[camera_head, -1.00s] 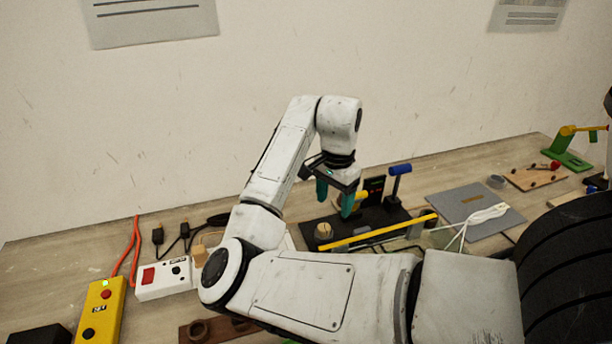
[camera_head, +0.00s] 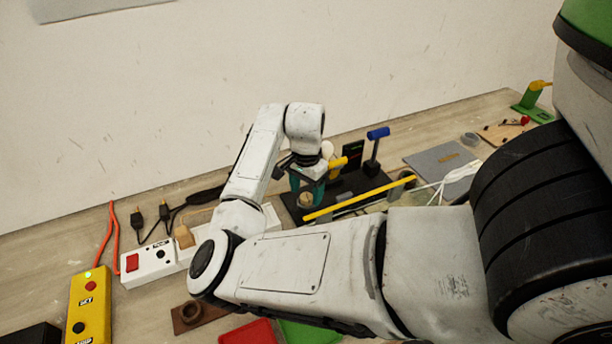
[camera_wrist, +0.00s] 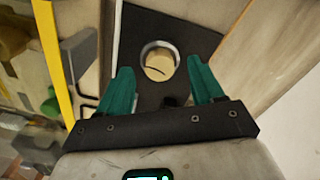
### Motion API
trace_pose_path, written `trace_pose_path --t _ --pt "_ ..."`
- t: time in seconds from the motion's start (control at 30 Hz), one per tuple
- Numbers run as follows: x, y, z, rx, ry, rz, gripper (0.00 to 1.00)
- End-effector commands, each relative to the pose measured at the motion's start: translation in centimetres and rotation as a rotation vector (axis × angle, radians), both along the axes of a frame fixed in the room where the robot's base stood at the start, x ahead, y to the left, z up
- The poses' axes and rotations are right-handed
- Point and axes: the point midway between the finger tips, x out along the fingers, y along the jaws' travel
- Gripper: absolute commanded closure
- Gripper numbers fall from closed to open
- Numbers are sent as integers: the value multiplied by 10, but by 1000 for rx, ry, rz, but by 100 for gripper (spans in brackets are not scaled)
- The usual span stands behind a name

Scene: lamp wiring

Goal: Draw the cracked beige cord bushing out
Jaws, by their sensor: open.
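The beige cord bushing (camera_wrist: 158,65) shows in the wrist view with a dark crack line across it. It sits in a round light-rimmed hole in a dark block (camera_wrist: 190,40). My gripper (camera_wrist: 160,82) is open, with its two teal fingers on either side of the bushing's near edge, apart from it. In the head view my gripper (camera_head: 306,190) is low over the black fixture base (camera_head: 345,190). The beige bushing (camera_head: 306,200) is partly seen between the fingers there.
A yellow rod (camera_head: 360,197) runs beside the fixture. A blue-topped post (camera_head: 376,150) stands behind it. A white switch box (camera_head: 150,262) and a yellow control box (camera_head: 90,305) lie at left. A grey mat (camera_head: 435,155) lies at right.

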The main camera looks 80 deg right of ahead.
Motion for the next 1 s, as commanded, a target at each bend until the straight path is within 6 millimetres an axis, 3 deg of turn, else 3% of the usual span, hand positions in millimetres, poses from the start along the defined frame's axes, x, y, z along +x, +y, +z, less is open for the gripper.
trace_pose_path --t 0.2,0.47,1.0 --pt "0 0 -12 0 0 -1 33" --pt "0 0 -13 0 0 -1 33" --pt "0 0 -12 0 0 -1 85"
